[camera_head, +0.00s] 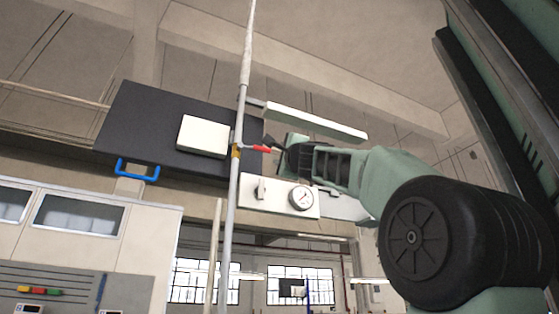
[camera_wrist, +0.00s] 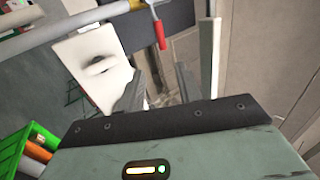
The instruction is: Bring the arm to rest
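My green arm reaches in from the right in the head view. My gripper (camera_head: 272,147) is up beside a grey upright pipe (camera_head: 233,190) with a red-handled valve (camera_head: 261,148). In the head view its fingertips are small and dark and appear near the red handle; I cannot tell there whether they touch. In the wrist view the two fingers of my gripper (camera_wrist: 158,86) stand apart with nothing seen between them. The red handle (camera_wrist: 160,36) hangs from the pipe (camera_wrist: 85,24) beyond the fingertips, apart from them in this view.
A white panel with a gauge (camera_head: 302,198) lies below my gripper. A dark board (camera_head: 130,125) with a white box (camera_head: 203,136) and a blue handle (camera_head: 137,170) is left of the pipe. A white cabinet (camera_head: 150,240) stands lower left. A green crate (camera_wrist: 12,150) shows in the wrist view.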

